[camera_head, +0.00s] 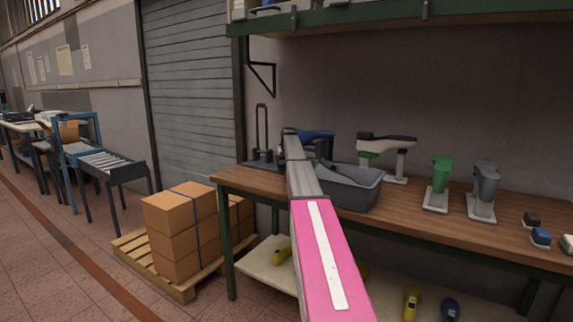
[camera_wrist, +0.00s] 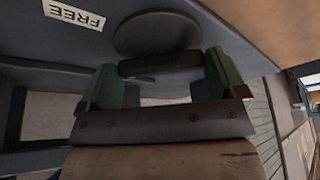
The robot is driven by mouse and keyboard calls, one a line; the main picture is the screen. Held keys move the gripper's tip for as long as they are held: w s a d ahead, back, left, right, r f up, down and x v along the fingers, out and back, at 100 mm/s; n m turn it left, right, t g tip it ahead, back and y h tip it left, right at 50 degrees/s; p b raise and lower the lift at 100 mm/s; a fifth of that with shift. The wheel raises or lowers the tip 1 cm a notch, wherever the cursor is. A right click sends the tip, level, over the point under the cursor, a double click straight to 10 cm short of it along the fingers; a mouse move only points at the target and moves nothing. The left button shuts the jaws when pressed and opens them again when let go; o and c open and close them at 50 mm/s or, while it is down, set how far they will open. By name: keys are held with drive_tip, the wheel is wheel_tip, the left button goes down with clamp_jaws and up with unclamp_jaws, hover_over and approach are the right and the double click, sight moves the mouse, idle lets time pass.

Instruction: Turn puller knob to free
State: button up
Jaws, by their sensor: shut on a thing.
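The puller knob (camera_wrist: 157,66) shows in the wrist view as a dark bar in front of a round grey disc (camera_wrist: 155,28) on a blue-grey panel. My gripper (camera_wrist: 162,63) has its two green fingers at the bar's two ends and is shut on it. The bar lies nearly level across the picture. A white label reading FREE (camera_wrist: 73,14) is on the panel, upper left of the disc, upside down in the picture. In the head view my arm reaches to the blue puller (camera_head: 318,136) on the bench and hides the knob.
A grey bin (camera_head: 350,190) stands on the wooden bench (camera_head: 405,213) close to the right of my arm. A white and green stand (camera_head: 385,150), a green last (camera_head: 441,175) and a grey last (camera_head: 484,185) stand further right. A green shelf edge (camera_head: 350,22) hangs above.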

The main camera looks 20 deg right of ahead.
drive_tip(key=m, duration=0.2)
drive_tip(key=m+h, duration=0.1)
drive_tip(key=m, duration=0.1)
drive_tip(key=shift+a+m+g+h, duration=0.15)
drive_tip(key=shift+m+g+h, duration=0.15)
drive_tip(key=m+g+h, duration=0.1)
drive_tip(key=m, duration=0.3)
drive_tip(key=shift+w+a, duration=0.1)
drive_tip(key=shift+w, duration=0.05)
drive_tip(key=shift+m, duration=0.3)
drive_tip(key=o, duration=0.6)
drive_tip(key=shift+r, duration=0.1)
drive_tip(key=v, duration=1)
drive_tip(key=shift+a+r, duration=0.3)
